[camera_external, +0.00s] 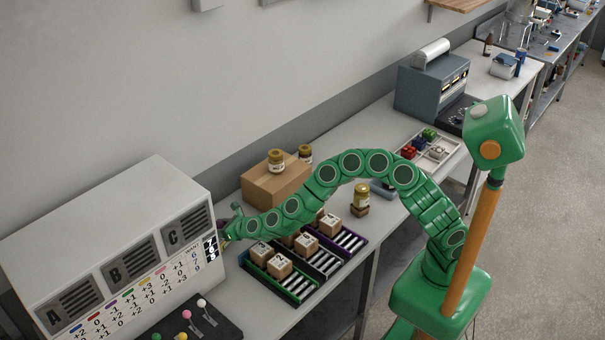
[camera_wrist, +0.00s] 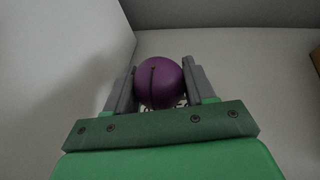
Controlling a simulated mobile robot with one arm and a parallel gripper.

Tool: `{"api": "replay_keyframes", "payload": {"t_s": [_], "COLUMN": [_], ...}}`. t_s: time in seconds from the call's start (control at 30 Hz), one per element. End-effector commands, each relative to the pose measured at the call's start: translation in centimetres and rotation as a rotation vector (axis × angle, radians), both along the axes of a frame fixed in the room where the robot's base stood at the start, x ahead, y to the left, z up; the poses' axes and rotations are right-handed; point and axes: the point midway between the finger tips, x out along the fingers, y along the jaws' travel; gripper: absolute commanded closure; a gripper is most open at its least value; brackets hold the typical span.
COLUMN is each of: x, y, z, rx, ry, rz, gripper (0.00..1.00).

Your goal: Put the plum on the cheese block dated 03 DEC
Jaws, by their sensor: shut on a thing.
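My gripper (camera_wrist: 158,85) is shut on a round purple plum (camera_wrist: 158,82), held between its two grey fingers in the wrist view. In the external view my gripper (camera_external: 228,228) is beside the right end of the white console, left of the racks; the plum cannot be made out there. Several tan blocks with white labels stand in the racks, among them a front block (camera_external: 279,267), a left block (camera_external: 260,251), a middle block (camera_external: 306,243) and a right block (camera_external: 330,224). Their labels are too small to read as dates, so I cannot tell which is 03 DEC.
The white console (camera_external: 172,190) has panels A, B, C and a number chart. Dark roller racks (camera_external: 322,262) lie right of it. A cardboard box (camera_external: 277,187) with a jar (camera_external: 276,161) stands behind. Another jar (camera_external: 361,196) and a blue-grey machine (camera_external: 432,88) are farther right.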

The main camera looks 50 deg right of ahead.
Motion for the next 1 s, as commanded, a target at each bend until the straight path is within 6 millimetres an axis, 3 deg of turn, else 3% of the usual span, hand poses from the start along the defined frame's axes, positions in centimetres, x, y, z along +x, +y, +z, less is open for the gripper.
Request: {"api": "replay_keyframes", "payload": {"t_s": [0.13,0.6,0.63,0.7,0.8,1.0], "x": [0.0,0.0,0.0,0.0,0.0,0.0], "y": [0.0,0.0,0.0,0.0,0.0,0.0], "z": [-1.2,-1.6,-1.7,-1.6,-1.6,-1.6], "rx": [0.000,0.001,0.001,0.001,0.001,0.001], "ry": [0.000,-0.002,-0.002,-0.002,-0.002,-0.002], "rz": [-0.001,0.000,0.000,0.000,0.000,0.000], "gripper": [0.77,0.77,0.45,0.34,0.20,0.20]}}
